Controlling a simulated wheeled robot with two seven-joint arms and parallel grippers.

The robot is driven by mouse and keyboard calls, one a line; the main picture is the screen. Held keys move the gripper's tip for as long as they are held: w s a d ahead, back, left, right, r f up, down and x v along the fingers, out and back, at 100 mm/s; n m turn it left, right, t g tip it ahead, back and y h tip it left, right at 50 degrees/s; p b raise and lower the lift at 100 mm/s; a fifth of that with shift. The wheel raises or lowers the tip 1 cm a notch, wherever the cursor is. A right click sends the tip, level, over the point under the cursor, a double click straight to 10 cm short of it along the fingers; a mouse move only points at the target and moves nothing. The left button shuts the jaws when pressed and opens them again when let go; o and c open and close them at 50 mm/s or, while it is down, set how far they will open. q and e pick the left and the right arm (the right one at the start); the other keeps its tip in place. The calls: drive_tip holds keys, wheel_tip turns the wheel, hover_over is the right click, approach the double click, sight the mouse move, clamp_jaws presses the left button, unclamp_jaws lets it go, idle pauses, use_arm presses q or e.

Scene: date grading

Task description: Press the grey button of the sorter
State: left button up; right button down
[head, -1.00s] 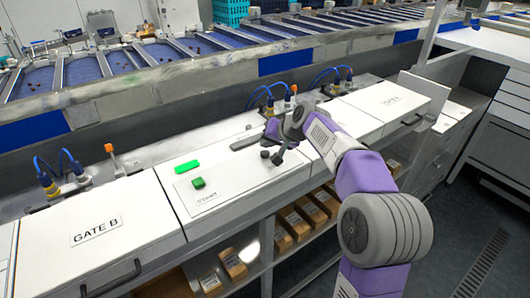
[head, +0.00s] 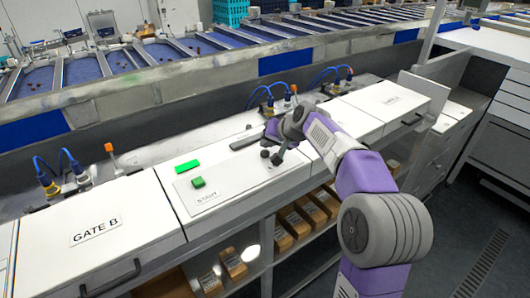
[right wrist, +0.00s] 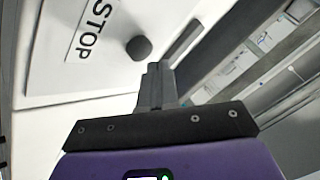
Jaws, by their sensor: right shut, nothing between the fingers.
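The sorter's grey button (right wrist: 138,47) is a dark grey round knob on a white panel in the right wrist view, beside a STOP label (right wrist: 92,27). In the head view the grey button (head: 265,153) shows as a small dark knob just left of my right fingertips. My right gripper (head: 277,159) points down at the panel, shut and empty. In the right wrist view the shut fingertips of my right gripper (right wrist: 154,67) appear just below and right of the button. A small gap shows there; contact cannot be told. My left gripper is out of view.
A green button (head: 198,182) marked START and a green bar (head: 187,167) are on the same panel, to the left. A grey bar (head: 247,143) lies behind the grey button. A GATE B cover (head: 120,252) is at left. Cartons (head: 283,238) sit on the shelf below.

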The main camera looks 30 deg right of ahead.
sight(267, 153)
drive_tip(key=shift+f, duration=0.35)
drive_tip(key=shift+f+b, duration=0.5)
drive_tip(key=shift+b, duration=0.05)
idle(0.4)
drive_tip(key=shift+r, duration=0.1)
drive_tip(key=shift+r+p, duration=0.8)
drive_tip(key=shift+r, duration=0.05)
wheel_tip(267, 153, up, 5)
drive_tip(key=p, duration=0.4)
drive_tip(key=shift+p, duration=0.3)
idle(0.6)
